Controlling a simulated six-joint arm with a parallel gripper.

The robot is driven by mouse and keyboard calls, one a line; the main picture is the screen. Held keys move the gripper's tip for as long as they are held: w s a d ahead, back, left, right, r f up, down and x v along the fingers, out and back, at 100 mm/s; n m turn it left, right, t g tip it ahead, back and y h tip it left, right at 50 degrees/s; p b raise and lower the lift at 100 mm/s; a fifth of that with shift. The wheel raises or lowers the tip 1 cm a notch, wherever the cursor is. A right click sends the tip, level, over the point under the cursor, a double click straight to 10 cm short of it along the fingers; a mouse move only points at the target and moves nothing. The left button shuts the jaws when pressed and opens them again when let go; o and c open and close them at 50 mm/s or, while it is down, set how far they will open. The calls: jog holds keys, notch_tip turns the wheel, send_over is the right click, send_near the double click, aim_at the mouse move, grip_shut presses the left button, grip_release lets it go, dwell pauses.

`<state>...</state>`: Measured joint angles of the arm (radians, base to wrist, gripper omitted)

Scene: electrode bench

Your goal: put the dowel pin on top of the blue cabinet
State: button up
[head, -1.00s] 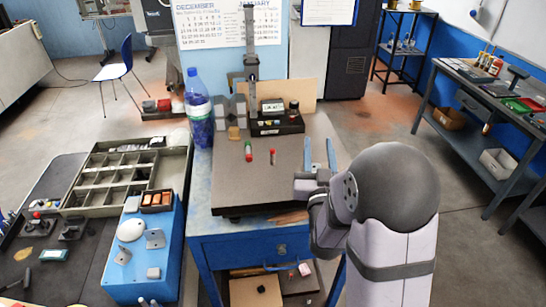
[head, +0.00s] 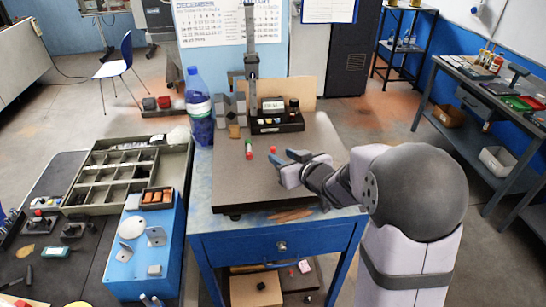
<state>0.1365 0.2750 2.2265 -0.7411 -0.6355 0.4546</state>
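My gripper (head: 283,157) is low over the grey-brown plate (head: 235,185) on the blue bench, pointing left, its two blue fingers apart. A small upright pin with a red top (head: 272,150) stands at the fingertips; its lower part is partly hidden by the near finger. I cannot tell whether they touch. Either could be the dowel pin; I cannot tell which. A blue cabinet (head: 172,250) stands at the left, with a white disc, grey brackets and a tray of orange blocks on its top.
A blue bottle (head: 200,120) stands at the plate's back left. A black holder (head: 275,122) and a tall grey stand (head: 251,60) are behind the pins. A compartment tray (head: 85,200) lies behind the cabinet. The plate's front left is clear.

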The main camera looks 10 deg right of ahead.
aim_at(274, 152)
jog(key=shift+x, duration=0.9)
jog(key=shift+w+a+p, duration=0.15)
jog(key=shift+p, duration=0.2)
jog(key=p+x, duration=0.1)
jog(key=x, duration=0.2)
jog(key=shift+w+p, duration=0.1)
jog(key=shift+p, duration=0.25)
jog(key=shift+x, duration=0.85)
jog(key=shift+f, duration=0.1)
grip_shut()
